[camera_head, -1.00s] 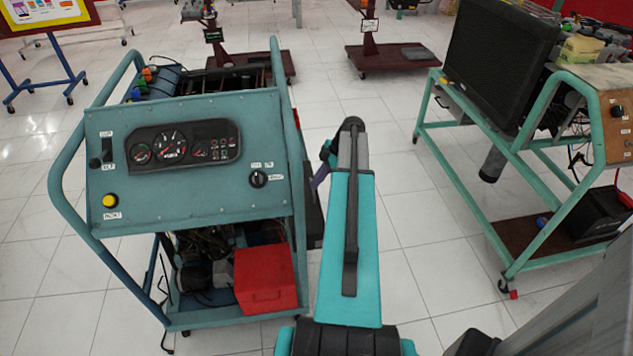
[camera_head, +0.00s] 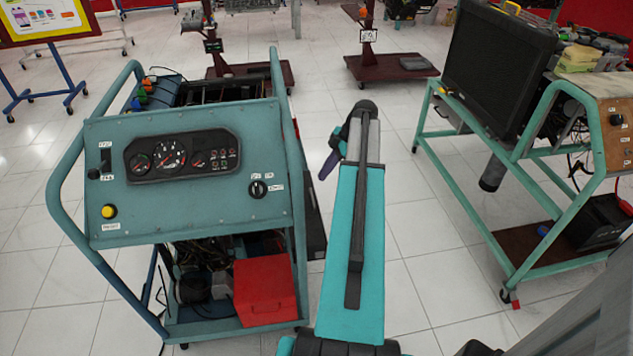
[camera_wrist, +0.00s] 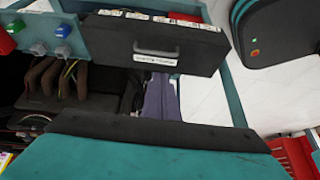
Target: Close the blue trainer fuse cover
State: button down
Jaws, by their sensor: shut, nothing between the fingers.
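The blue trainer (camera_head: 190,225) stands left of my arm in the head view, its gauge panel facing me. In the wrist view, a black panel with a grey handle and a white label, which looks like the fuse cover (camera_wrist: 195,55), spans the upper middle. A row of small pale labels runs along its upper edge. Whether it stands fully open cannot be told. My gripper (camera_wrist: 160,98) has purple fingers, shut and empty, just below the handle in that picture; contact is unclear. In the head view my gripper (camera_head: 329,164) is right of the trainer, partly behind my arm.
A red box (camera_head: 265,288) sits on the trainer's lower shelf. Blue and green caps (camera_wrist: 62,42) and dark hoses (camera_wrist: 45,80) lie left of the panel. A green-framed trainer (camera_head: 520,180) stands at the right. White floor (camera_head: 415,265) between the trainers is open.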

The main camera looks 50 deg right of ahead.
jog(key=shift+s+d+r, duration=0.3)
jog(key=shift+r, duration=0.15)
jog(key=shift+s+d+r, duration=0.25)
jog(key=shift+d+r, duration=0.05)
jog(key=shift+r, duration=0.15)
